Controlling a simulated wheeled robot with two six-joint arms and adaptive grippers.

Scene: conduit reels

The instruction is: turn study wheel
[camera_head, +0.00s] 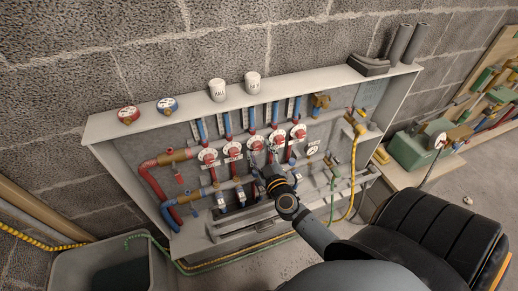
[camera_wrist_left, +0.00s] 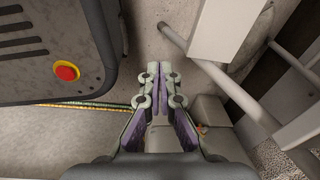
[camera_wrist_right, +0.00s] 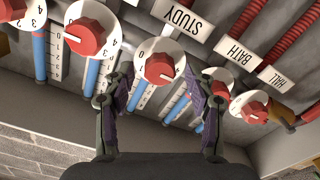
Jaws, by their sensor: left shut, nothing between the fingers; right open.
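The study wheel (camera_wrist_right: 160,68) is a red knob on a white numbered dial, beside the upside-down STUDY label (camera_wrist_right: 183,18) in the right wrist view. In the head view it seems to be the middle red wheel (camera_head: 256,143) of the row. A pale mark shows on the knob's lower right in the right wrist view. My right gripper (camera_wrist_right: 160,82) is open, its fingers either side of the knob in that view; contact cannot be told. It also shows in the head view (camera_head: 264,165). My left gripper (camera_wrist_left: 161,75) is shut and empty, low and away from the wheels.
Neighbouring red wheels stand close: one by the HALL label (camera_wrist_right: 255,107), another (camera_wrist_right: 90,27) on the opposite side. Blue and red pipes fill the cabinet (camera_head: 105,128). Two white cups (camera_head: 217,90) stand on its top. A grey bin (camera_head: 90,262) is at lower left.

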